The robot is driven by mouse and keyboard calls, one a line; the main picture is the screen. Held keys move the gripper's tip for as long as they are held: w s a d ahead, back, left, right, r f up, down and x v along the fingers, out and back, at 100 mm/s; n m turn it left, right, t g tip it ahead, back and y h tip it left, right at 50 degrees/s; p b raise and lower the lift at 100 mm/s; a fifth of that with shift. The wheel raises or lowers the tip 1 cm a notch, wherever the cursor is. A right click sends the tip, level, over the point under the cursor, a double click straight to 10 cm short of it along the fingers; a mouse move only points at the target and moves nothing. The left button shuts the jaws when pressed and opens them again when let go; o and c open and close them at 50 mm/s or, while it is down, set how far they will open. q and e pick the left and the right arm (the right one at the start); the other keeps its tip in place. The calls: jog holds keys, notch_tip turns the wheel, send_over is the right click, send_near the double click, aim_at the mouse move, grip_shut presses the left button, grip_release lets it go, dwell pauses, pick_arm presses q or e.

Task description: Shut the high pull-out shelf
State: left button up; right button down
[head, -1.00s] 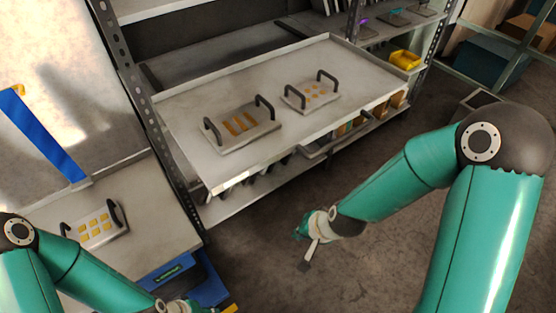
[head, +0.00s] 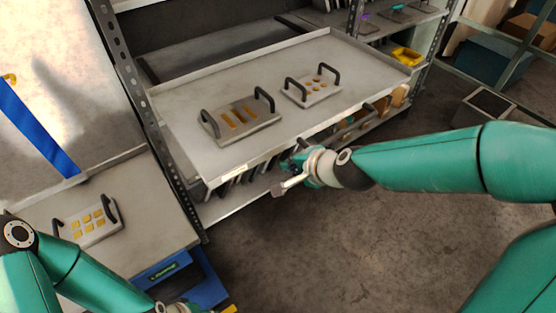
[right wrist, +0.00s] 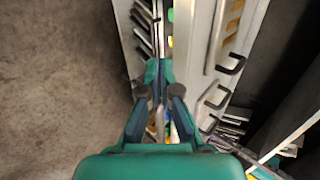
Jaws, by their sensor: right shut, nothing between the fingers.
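The high pull-out shelf (head: 190,120) is a grey tray standing out from the metal rack in the head view. Two foil dies with dark handles lie on it, a larger one (head: 240,121) and a smaller one (head: 312,88). My right gripper (head: 287,165) is shut and empty, close to the shelf's front edge; I cannot tell whether it touches. In the right wrist view its fingers (right wrist: 158,75) are together, beside the pale shelf (right wrist: 203,45). My left gripper (head: 180,306) is partly cut off at the bottom of the head view, and its jaws are unclear.
Below are upright items on a lower shelf. A third die (head: 88,222) lies on a table at the left. A rack post (head: 165,150) stands beside the shelf. The floor (head: 350,240) in front is clear.

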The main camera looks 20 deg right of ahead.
aim_at(271, 154)
jog(key=shift+w+a+f+p, duration=0.2)
jog(key=shift+w+a+f, duration=0.1)
jog(key=shift+w, duration=0.55)
jog(key=shift+w+a+f+p, duration=0.15)
jog(key=shift+w+a+p, duration=0.15)
jog(key=shift+w, duration=0.6)
jog(key=shift+w+a+f+p, duration=0.15)
jog(key=shift+w+a+f, duration=0.15)
jog(key=shift+w, duration=0.55)
jog(key=shift+r, duration=0.1)
